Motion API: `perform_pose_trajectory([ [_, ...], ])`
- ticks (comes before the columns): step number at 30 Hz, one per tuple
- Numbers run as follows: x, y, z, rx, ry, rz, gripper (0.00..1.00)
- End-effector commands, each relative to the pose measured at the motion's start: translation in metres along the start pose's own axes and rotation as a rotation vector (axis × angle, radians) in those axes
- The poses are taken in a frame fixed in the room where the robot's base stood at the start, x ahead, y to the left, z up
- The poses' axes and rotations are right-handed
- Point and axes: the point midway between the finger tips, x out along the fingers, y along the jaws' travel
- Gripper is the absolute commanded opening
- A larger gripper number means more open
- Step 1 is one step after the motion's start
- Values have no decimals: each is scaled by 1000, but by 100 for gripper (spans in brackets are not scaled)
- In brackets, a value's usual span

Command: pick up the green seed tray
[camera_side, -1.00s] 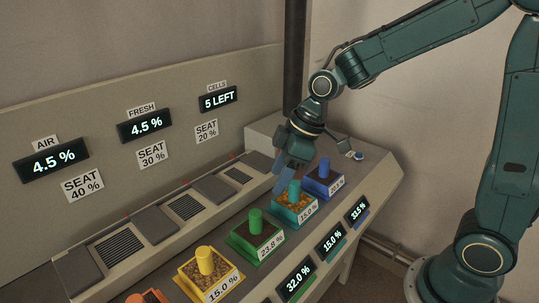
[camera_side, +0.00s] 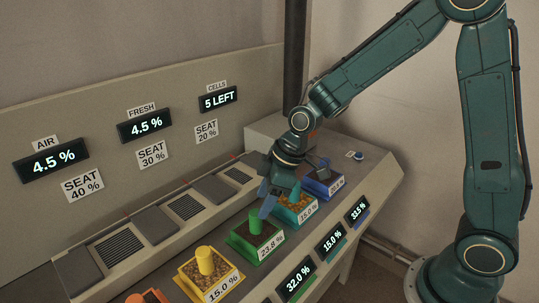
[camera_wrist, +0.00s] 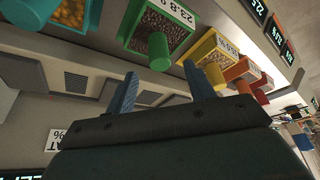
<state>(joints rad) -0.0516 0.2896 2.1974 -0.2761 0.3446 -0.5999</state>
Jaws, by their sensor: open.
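The green seed tray (camera_side: 255,221) sits on the bench in a row of coloured trays. It has dark soil, an upright green post and a label reading 23.8 %. In the wrist view the green tray (camera_wrist: 158,50) is at upper centre, its post just beyond the fingertips. My gripper (camera_side: 267,206) has blue fingers and is above the row, just right of the green post in the side view. In the wrist view my gripper (camera_wrist: 160,70) is open, its fingers apart with nothing between them.
A teal tray (camera_side: 305,215) is close on the right, partly hidden by my gripper; a blue tray (camera_side: 322,189) is beyond. A yellow tray (camera_side: 204,262) is on the left, then an orange one (camera_side: 150,297). Flat pads and vents (camera_side: 187,206) line the bench behind.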

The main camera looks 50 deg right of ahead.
Motion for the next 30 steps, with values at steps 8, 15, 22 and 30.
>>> perform_pose_trajectory([
  [8, 22, 0, 0, 0, -1, 0, 54],
  [15, 23, 0, 0, 0, 1, 1, 54],
  [22, 34, 0, 0, 0, -2, -1, 54],
  [30, 61, 0, -2, 0, -1, -1, 54],
])
